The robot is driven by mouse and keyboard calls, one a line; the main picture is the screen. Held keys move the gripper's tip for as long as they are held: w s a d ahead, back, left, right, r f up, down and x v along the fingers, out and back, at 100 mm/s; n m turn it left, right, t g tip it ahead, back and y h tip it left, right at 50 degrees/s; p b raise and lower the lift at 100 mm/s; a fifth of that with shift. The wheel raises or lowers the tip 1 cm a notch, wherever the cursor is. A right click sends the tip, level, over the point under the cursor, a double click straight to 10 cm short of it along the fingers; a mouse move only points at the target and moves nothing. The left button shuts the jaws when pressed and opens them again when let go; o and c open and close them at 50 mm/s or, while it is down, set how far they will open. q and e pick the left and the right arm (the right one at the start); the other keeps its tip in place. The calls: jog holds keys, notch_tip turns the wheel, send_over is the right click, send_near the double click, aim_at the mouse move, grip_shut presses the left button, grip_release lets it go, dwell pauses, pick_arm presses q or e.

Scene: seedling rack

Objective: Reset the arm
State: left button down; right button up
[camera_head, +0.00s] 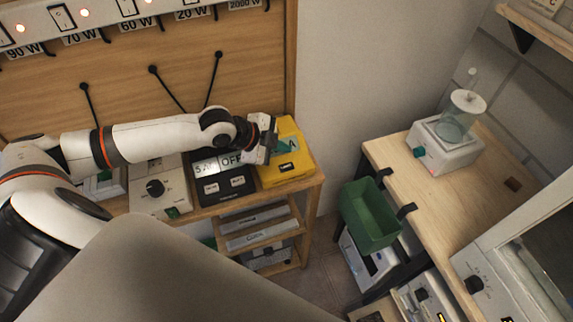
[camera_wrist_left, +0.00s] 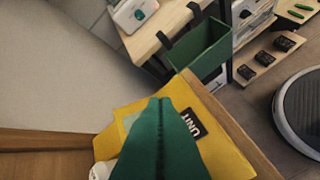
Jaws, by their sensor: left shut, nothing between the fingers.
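My left arm reaches in from the left over the wooden bench, and its gripper (camera_head: 272,143) is just above the yellow device (camera_head: 292,168) at the bench's right end. In the left wrist view the green fingers (camera_wrist_left: 160,103) are pressed together with nothing between them. The yellow device (camera_wrist_left: 222,142) lies behind and below them, with a dark "UNIT" label. I cannot tell whether the fingertips touch it. My right gripper is in neither view.
A black display unit (camera_head: 222,190) and a white knob box (camera_head: 160,189) stand beside the yellow device. A switch panel is behind. A green bin (camera_head: 372,215) hangs on the side table (camera_head: 440,188), which bears a white appliance (camera_head: 444,148). Floor gap between.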

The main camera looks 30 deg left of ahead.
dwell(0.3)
pick_arm(q)
jog(key=s+d+f+n+g, duration=0.1)
jog(key=s+d+f+n, duration=0.35)
jog(key=s+d, duration=0.6)
jog(key=s+a+f+n+g+y, duration=0.1)
jog(key=s+a+n+g+y, duration=0.15)
jog(key=s+n, duration=0.3)
jog(key=s+a+f+n+g+y, duration=0.1)
jog(key=s+a+n+y, duration=0.2)
jog(key=s, duration=0.4)
notch_tip(320, 180, down, 31)
jog(key=s+d+b, duration=0.1)
jog(key=b, duration=0.3)
jog(key=s+a+f+g+b, duration=0.2)
jog(key=s+a+f+b, duration=0.1)
jog(key=s+f, duration=1.3)
notch_tip(320, 180, down, 3)
jog(key=shift+s+r+n+b, duration=0.2)
jog(key=shift+s+n+b, duration=0.1)
